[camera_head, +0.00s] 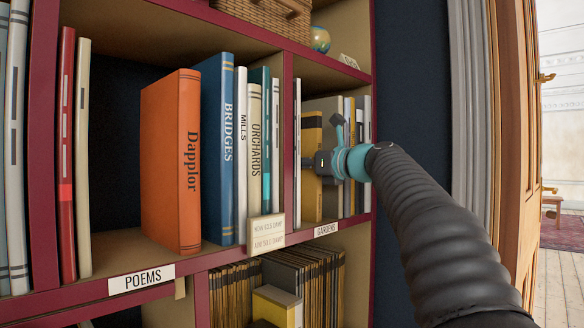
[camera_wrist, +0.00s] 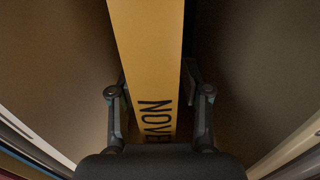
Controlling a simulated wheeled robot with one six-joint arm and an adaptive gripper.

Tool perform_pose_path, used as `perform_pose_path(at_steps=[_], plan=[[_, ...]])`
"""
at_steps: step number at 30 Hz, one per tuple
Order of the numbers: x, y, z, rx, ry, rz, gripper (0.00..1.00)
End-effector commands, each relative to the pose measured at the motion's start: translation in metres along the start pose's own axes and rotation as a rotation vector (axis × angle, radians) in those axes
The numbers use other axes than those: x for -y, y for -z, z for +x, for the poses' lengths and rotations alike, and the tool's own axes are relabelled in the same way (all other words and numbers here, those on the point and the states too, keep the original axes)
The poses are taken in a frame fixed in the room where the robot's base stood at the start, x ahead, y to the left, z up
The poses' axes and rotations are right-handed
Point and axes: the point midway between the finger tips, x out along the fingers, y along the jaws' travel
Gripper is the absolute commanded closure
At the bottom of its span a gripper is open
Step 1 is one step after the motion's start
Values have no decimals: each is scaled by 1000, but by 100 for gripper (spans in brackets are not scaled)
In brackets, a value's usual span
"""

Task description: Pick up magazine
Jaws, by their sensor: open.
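A yellow magazine (camera_head: 312,198) with a dark band stands upright in the right-hand compartment of the shelf. In the wrist view its yellow spine (camera_wrist: 146,45) faces me, with dark letters reading "NOVE" and the rest hidden by my gripper's body. My gripper (camera_head: 311,162) is at the spine in the head view. In the wrist view my gripper (camera_wrist: 155,90) is open, with one finger on each side of the spine. I cannot tell whether the fingers touch it.
Thin books (camera_head: 362,150) stand to the right of the magazine. An upright divider (camera_head: 288,120) separates it from the orange "Dapplor" book (camera_head: 170,160) and others. A wooden door (camera_head: 510,130) stands at right.

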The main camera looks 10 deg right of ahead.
Motion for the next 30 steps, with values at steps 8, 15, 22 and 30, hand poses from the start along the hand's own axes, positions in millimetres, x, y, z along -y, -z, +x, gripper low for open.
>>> perform_pose_path(at_steps=[8,15,22,30], plan=[[0,0,0,0,0,-1,85],[0,-1,-1,2,0,-2,100],[0,-2,-2,2,1,-2,100],[0,-28,-5,2,0,-4,100]])
